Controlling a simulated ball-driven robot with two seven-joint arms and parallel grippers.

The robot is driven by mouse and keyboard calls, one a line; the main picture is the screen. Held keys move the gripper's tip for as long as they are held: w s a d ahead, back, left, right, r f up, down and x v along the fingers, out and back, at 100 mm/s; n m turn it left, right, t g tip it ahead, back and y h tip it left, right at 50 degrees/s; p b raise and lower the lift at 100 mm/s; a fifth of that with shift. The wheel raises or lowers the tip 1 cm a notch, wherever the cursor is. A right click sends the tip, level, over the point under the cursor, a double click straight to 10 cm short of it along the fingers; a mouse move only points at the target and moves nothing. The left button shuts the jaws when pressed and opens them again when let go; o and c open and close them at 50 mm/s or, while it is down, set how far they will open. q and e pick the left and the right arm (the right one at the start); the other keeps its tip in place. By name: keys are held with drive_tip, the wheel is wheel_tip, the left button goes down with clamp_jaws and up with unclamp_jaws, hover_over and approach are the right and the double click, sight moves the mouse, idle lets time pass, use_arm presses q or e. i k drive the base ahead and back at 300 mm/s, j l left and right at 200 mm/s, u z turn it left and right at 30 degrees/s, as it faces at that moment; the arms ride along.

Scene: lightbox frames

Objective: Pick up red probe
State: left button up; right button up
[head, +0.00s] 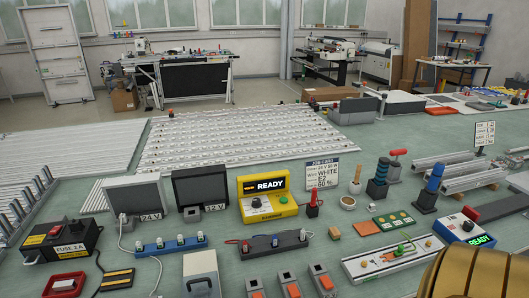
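A small red probe (313,198) stands upright in a dark holder just right of a yellow tester (268,207). The tester's screen reads READY. The probe's lower end is hidden in the holder, and its details are too small to tell. Neither my left nor my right gripper is in view, and nothing is seen holding the probe.
A job card (322,175) stands behind the probe. A blue terminal strip (171,245) and a grey one (275,246) lie in front of the tester. A wooden-handled brush or tool (355,182) and a blue-handled tool (433,183) stand to the right. Green table shows between items.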

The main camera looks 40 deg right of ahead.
sight(312, 203)
drive_tip(key=z, duration=0.5)
drive_tip(key=i+z, duration=0.15)
drive_tip(key=z, duration=0.35)
drive_tip(key=j+z, duration=0.1)
drive_tip(key=z, duration=0.35)
drive_tip(key=i+z, duration=0.1)
drive_tip(key=z, duration=0.4)
